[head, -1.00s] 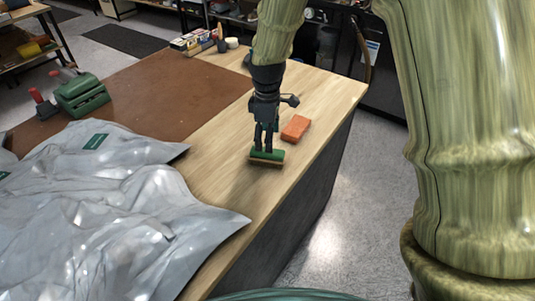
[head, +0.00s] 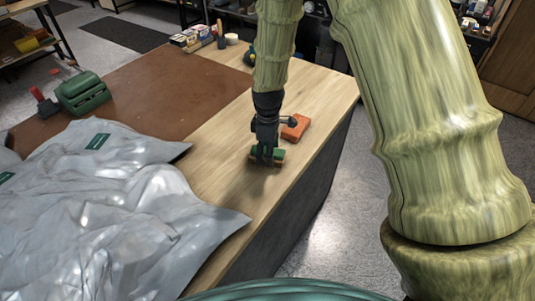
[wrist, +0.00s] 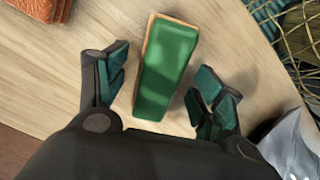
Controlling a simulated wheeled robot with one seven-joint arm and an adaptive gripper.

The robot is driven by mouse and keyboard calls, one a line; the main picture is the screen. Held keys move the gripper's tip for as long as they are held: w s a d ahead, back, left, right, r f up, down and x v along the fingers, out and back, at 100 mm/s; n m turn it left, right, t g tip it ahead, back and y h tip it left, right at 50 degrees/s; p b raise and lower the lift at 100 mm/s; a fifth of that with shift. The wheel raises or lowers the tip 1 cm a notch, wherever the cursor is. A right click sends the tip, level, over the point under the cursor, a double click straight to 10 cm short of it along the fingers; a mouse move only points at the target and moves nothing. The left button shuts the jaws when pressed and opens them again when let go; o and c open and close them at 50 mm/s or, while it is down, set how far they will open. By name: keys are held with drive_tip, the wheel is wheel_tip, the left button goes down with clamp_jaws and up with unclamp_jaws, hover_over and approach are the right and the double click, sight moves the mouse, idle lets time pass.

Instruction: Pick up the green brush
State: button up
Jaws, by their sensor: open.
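The green brush (wrist: 168,70) lies on the wooden table with its green top up and a tan edge showing below. In the wrist view it sits between the two spread fingers of my gripper (wrist: 158,92), with bare table visible between the brush and each finger. My gripper is open. In the head view my gripper (head: 266,158) is down over the brush (head: 280,155) and hides its middle. Whether the fingertips touch the table is hard to tell.
An orange block (head: 296,127) lies just behind the brush; it also shows in the wrist view (wrist: 33,13). A crumpled silver bag (head: 120,215) covers the table's left front. A green tool (head: 83,92) stands on the brown mat (head: 165,85). The table's right edge is close by.

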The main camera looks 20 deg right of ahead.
drive_tip(key=shift+w+f, duration=0.1)
drive_tip(key=c, duration=1.2)
drive_tip(key=shift+r+b, duration=0.85)
drive_tip(key=shift+r, duration=0.65)
drive_tip(key=shift+s+d+r, duration=0.15)
drive_tip(key=shift+s+r, duration=0.05)
drive_tip(key=shift+s, duration=0.1)
drive_tip(key=s+d+b, duration=0.1)
drive_tip(key=s+d, duration=0.1)
drive_tip(key=s, duration=0.2)
drive_tip(key=s+d+r+b, duration=0.1)
drive_tip(key=s+d+b, duration=0.1)
drive_tip(key=s, duration=0.3)
drive_tip(key=s+d+b, duration=0.1)
drive_tip(key=s+d, duration=0.1)
drive_tip(key=s, duration=0.3)
drive_tip(key=shift+s+r+b, duration=0.15)
drive_tip(key=shift+r+b, duration=0.15)
drive_tip(key=shift+r, duration=0.05)
